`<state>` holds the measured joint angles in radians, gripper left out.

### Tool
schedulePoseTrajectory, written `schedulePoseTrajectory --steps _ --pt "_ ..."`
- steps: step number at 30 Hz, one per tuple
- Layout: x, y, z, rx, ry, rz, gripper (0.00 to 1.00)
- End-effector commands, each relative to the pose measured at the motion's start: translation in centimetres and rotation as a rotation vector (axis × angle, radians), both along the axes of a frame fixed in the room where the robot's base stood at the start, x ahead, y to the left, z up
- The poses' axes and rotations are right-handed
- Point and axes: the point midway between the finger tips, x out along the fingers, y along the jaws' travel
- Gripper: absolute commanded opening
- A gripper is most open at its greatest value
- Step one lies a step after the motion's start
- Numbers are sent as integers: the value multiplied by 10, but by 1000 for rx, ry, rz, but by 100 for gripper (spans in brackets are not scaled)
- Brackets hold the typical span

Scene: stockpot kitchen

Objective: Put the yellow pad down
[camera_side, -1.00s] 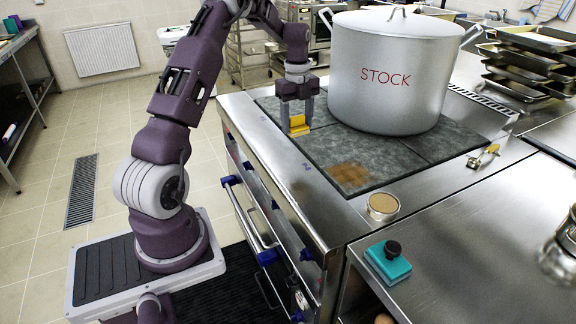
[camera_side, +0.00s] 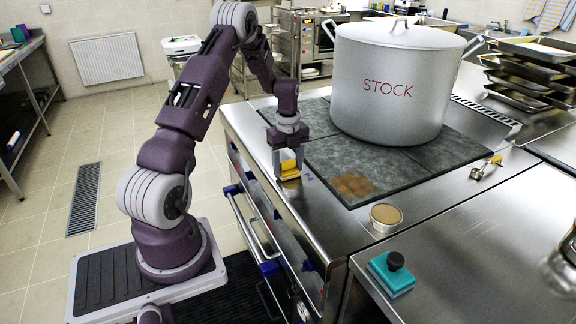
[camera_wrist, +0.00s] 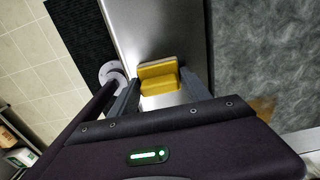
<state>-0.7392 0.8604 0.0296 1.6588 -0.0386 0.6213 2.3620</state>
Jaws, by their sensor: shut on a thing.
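The yellow pad (camera_side: 289,170) is between the fingers of my gripper (camera_side: 288,168), at the left front edge of the steel range top (camera_side: 330,207). My gripper is shut on it and points down. In the wrist view the yellow pad (camera_wrist: 159,80) sits between the two fingertips of my gripper (camera_wrist: 158,88), over a bare steel strip (camera_wrist: 150,30). I cannot tell whether the pad's underside touches the steel.
The large STOCK pot (camera_side: 385,90) stands on the dark grey plates (camera_side: 335,160), right of my gripper. A brown stain (camera_side: 354,185) marks the front plate. A round tin (camera_side: 385,217) and a teal block with a black knob (camera_side: 391,271) stand nearer the camera.

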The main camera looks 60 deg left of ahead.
Motion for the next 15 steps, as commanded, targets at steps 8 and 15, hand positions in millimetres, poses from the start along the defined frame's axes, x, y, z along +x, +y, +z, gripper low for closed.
schedulePoseTrajectory --steps 8,15 --pt "0 0 -2 -1 1 0 77" --pt "0 0 1 0 0 0 77"
